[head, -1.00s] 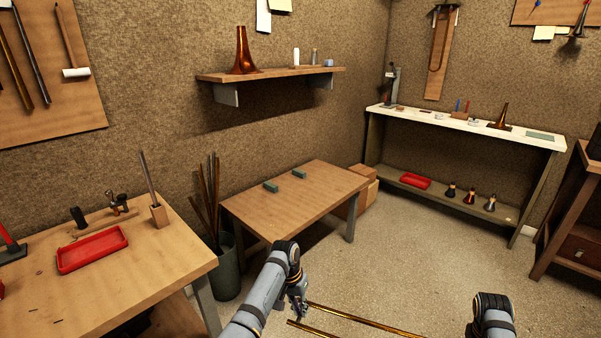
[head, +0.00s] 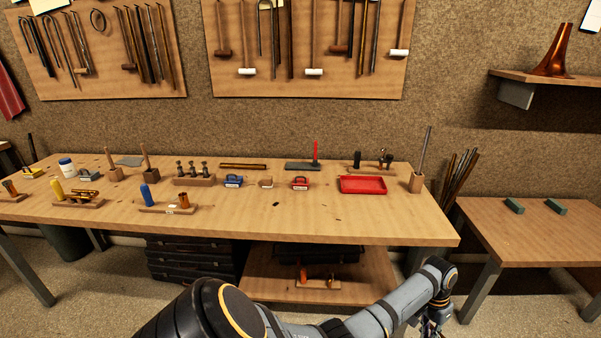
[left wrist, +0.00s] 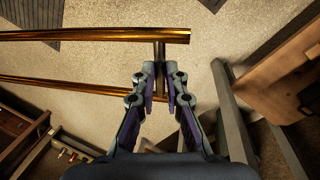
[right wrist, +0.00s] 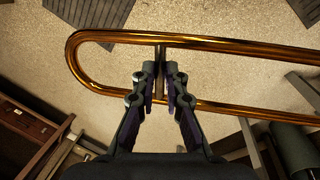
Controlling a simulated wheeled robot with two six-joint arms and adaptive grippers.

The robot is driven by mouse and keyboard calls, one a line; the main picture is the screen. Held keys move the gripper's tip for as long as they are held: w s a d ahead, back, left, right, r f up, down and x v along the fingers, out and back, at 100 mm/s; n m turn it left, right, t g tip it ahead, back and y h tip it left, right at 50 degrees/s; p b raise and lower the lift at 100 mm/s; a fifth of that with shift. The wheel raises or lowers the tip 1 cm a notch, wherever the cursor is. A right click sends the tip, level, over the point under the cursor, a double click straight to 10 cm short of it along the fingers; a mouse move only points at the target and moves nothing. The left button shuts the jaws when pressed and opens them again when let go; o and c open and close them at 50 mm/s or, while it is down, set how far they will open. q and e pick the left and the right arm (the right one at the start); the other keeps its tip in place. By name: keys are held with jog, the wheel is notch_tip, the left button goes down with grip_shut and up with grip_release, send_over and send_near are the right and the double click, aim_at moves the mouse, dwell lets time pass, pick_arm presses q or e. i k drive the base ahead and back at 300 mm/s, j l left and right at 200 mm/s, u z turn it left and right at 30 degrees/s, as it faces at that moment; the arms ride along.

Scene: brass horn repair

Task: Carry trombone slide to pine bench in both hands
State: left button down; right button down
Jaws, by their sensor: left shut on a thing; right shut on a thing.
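The trombone slide is two long parallel brass tubes. Its tubes (left wrist: 90,36) end near the jaws in the left wrist view, and its U-bend (right wrist: 74,55) shows in the right wrist view. My left gripper (left wrist: 162,82) is shut on a crossbar between the tubes. My right gripper (right wrist: 160,80) is shut on another crossbar near the bend. Both hold the slide above the floor. In the head view my left gripper (head: 432,326) is at the bottom, partly cut off; the slide and right gripper are outside it. A long pale wooden bench (head: 330,220) stands ahead.
Several tools, stands and a red tray (head: 362,185) occupy the long bench. A smaller wooden table (head: 530,238) at right bears two green blocks (head: 514,206), otherwise bare. Rods stand in a bin (head: 458,180) between them. Black cases (head: 190,262) lie under the long bench.

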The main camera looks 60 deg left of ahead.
aim_at(329, 216)
jog(key=u, duration=1.8)
